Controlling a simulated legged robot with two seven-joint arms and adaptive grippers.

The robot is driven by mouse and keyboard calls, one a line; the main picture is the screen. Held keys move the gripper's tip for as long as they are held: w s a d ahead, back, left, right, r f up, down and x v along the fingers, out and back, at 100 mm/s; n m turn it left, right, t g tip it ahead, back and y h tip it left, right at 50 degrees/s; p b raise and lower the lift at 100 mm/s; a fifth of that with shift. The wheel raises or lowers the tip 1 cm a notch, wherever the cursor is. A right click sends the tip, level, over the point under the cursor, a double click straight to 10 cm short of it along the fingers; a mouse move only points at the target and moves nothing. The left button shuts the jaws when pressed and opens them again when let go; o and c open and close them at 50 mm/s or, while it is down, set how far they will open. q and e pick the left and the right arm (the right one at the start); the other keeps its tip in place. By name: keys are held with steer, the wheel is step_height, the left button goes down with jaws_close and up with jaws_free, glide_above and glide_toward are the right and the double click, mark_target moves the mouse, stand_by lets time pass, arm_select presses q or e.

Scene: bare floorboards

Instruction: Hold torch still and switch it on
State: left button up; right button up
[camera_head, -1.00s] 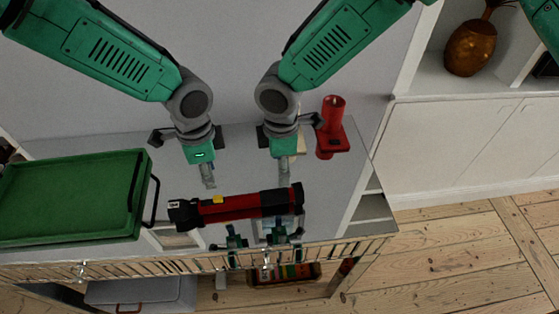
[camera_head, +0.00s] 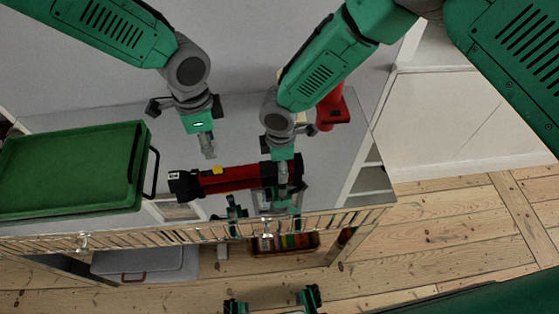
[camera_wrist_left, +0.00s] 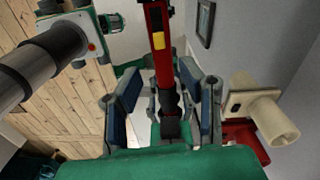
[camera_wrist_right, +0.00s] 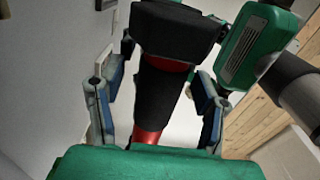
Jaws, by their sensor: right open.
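The torch (camera_head: 235,180) lies across the pale glossy cabinet top, red with black ends and a yellow switch (camera_head: 217,170) near its left end. My left gripper (camera_head: 189,108) has its fingers spread, above the torch's left part. The left wrist view shows the torch (camera_wrist_left: 163,72) running ahead between wide fingers, which look clear of it. My right gripper (camera_head: 286,131) is open over the torch's right part and hides some of it. In the right wrist view, the torch's thick black part (camera_wrist_right: 175,30) sits beyond the parted fingers. Contact is not visible.
A green tray (camera_head: 70,170) with black handles stands left of the torch. A red candle holder (camera_head: 335,110) stands behind my right gripper, near the wall. The cabinet front edge is close below the torch. A grey case (camera_head: 145,263) is below, and bare floorboards lie to the right.

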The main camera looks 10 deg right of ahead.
steer(key=shift+c, duration=0.3)
jaws_close()
arm_select(q)
steer(key=shift+d, duration=0.15)
jaws_close()
steer(key=d+h, duration=0.1)
steer(key=h, duration=0.1)
steer(key=d+m+h, duration=0.1)
steer(key=h, duration=0.1)
steer(key=shift+d, duration=0.15)
arm_select(e)
steer(key=shift+a, duration=0.15)
